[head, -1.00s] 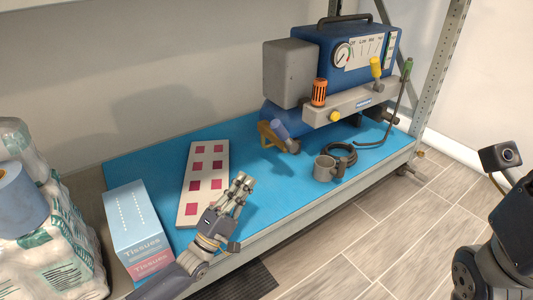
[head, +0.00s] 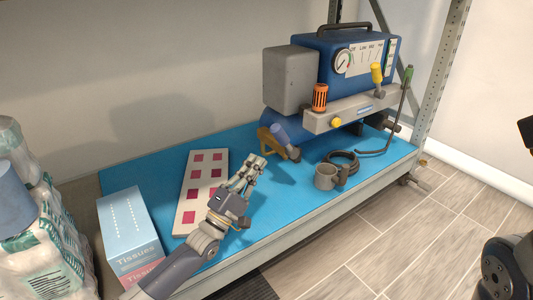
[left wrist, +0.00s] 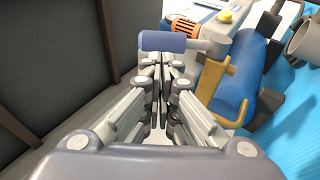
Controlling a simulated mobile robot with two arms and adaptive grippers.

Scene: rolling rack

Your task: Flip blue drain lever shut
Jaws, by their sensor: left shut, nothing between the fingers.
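The blue drain lever (head: 279,133) is a blue-violet grip on a grey fitting, low at the front left of the blue compressor (head: 318,62). Its grip is tilted up and to the left. In the left wrist view the lever (left wrist: 162,41) lies across the picture just beyond my fingertips. My left gripper (head: 257,163) is shut and empty, over the blue mat, a little left of and in front of the lever. Whether the fingertips touch the lever I cannot tell. My right gripper is out of view.
A yellow-orange bracket (head: 268,143) stands beside the lever. A grey mug (head: 325,176) and a coiled black hose (head: 343,158) lie to the right. A panel with pink squares (head: 200,190) and a tissue box (head: 130,228) are left. The blue mat (head: 280,192) is bare in front.

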